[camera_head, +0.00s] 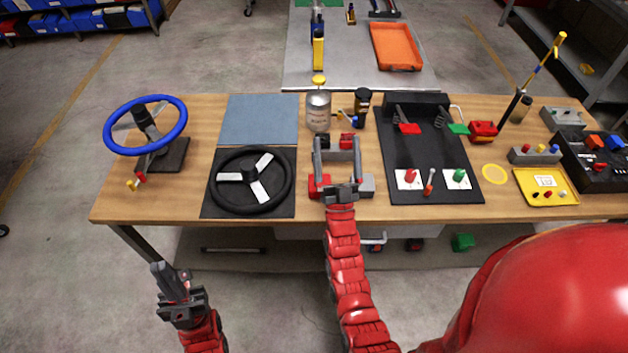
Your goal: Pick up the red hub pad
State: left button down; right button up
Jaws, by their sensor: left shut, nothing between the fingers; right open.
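A red block (318,186) lies on the wooden table just left of my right gripper's wrist, partly hidden by it. A smaller red piece (347,140) sits near a dark grey block at the fingertips. I cannot tell for sure which of these is the red hub pad. My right gripper (338,143) is open over the table's middle, its fingers pointing to the far side, one on each side of the dark grey block. Contact cannot be told. My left gripper (159,267) is shut and empty, in front of the table's near edge.
A black steering wheel (270,187) lies on a dark mat left of my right gripper. A blue wheel (175,115) stands on a holder further left. A black pedal board (432,128) is to the right.

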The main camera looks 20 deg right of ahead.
jog(key=w+a+f+g+y+p, duration=0.1)
jog(key=w+f+g+y, duration=0.35)
jog(key=w, duration=0.75)
jog(key=w+a+f+g+y, duration=0.1)
jog(key=w+f+g, duration=0.55)
jog(key=w, duration=0.65)
jog(key=s+r+n+g, duration=0.1)
jog(key=s+r+g, duration=0.3)
jog(key=s+g, duration=1.2)
jog(key=shift+t, duration=0.3)
jog(key=f+b, duration=0.1)
jog(key=f, duration=0.3)
jog(key=f+b, duration=0.2)
jog(key=f, duration=0.2)
jog(key=f+b, duration=0.1)
jog(key=f, duration=0.3)
jog(key=shift+s+d+b, duration=0.3)
jog(key=shift+s+d, duration=0.05)
jog(key=shift+w+d+f+p, duration=0.15)
jog(key=shift+w+f+p, duration=0.05)
jog(key=shift+f+p, duration=0.5)
jog(key=f, duration=0.1)
jog(key=f+p, duration=0.1)
jog(key=shift+w+d+f, duration=0.1)
jog(key=shift+w+f, duration=0.1)
jog(key=shift+f, duration=0.65)
